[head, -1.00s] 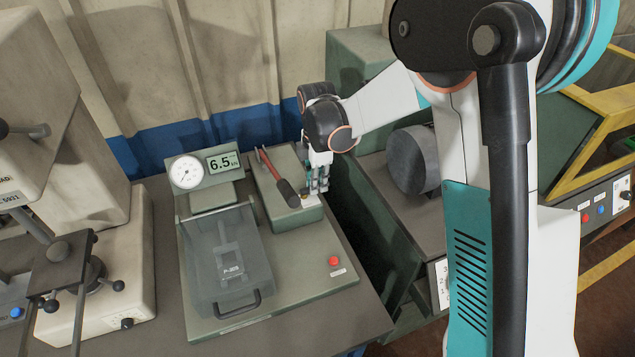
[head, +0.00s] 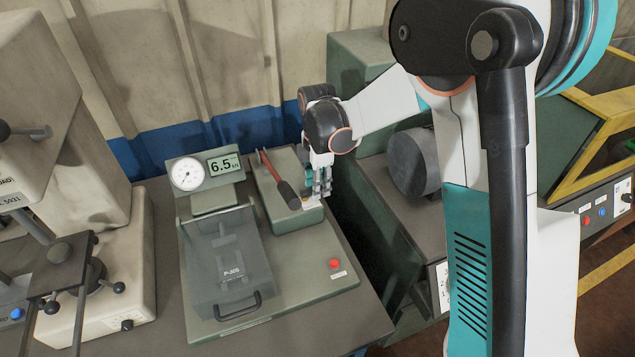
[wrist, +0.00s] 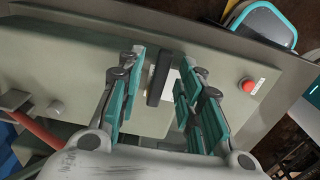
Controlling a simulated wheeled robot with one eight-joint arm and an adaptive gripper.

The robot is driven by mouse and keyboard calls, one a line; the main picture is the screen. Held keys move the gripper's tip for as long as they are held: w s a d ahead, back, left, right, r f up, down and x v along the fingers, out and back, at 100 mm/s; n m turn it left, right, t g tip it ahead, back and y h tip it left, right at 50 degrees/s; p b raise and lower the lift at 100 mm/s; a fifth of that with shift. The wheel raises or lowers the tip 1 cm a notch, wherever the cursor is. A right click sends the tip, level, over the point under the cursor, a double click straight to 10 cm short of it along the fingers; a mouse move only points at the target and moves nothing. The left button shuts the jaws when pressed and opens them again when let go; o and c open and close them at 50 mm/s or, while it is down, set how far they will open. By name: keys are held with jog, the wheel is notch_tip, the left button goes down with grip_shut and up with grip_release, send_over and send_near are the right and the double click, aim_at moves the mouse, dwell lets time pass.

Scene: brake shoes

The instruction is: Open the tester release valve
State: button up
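The tester (head: 300,290) is a green bench unit with a round gauge (head: 187,172) and a display (head: 224,164) reading 6.5. On its raised block (head: 262,185) lies a lever with a red bar and black grip (head: 288,195). My gripper (head: 321,192) is at the block's right front end. In the wrist view my gripper (wrist: 162,75) is open. A short black bar (wrist: 158,78), apparently the release valve handle, stands between its fingers, with gaps on both sides. A pale label lies beside it. In the head view my fingers hide this bar.
A clear cover (head: 228,255) with a black handle stands on the tester's front left. A red button (head: 334,264) sits at the right front; it also shows in the wrist view (wrist: 248,85). A beige machine (head: 90,270) stands left. The lever grip is close to my gripper's left.

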notch_tip(320, 180, up, 12)
dwell(0.6)
jog(key=s+d+r+m+t, duration=0.3)
jog(key=s+d+r+m, duration=0.5)
jog(key=s+m, duration=0.3)
jog(key=s+d+f+m+t, duration=0.1)
jog(key=s+d+m+t, duration=0.1)
jog(key=s+m, duration=0.3)
jog(key=s+d+f+m+t, duration=0.1)
jog(key=s+d+m+t, duration=0.1)
jog(key=s+m, duration=0.3)
jog(key=s+d, duration=0.1)
jog(key=s, duration=0.3)
jog(key=shift+s+d+f, duration=0.25)
jog(key=shift+s+d, duration=0.1)
jog(key=shift+d, duration=0.05)
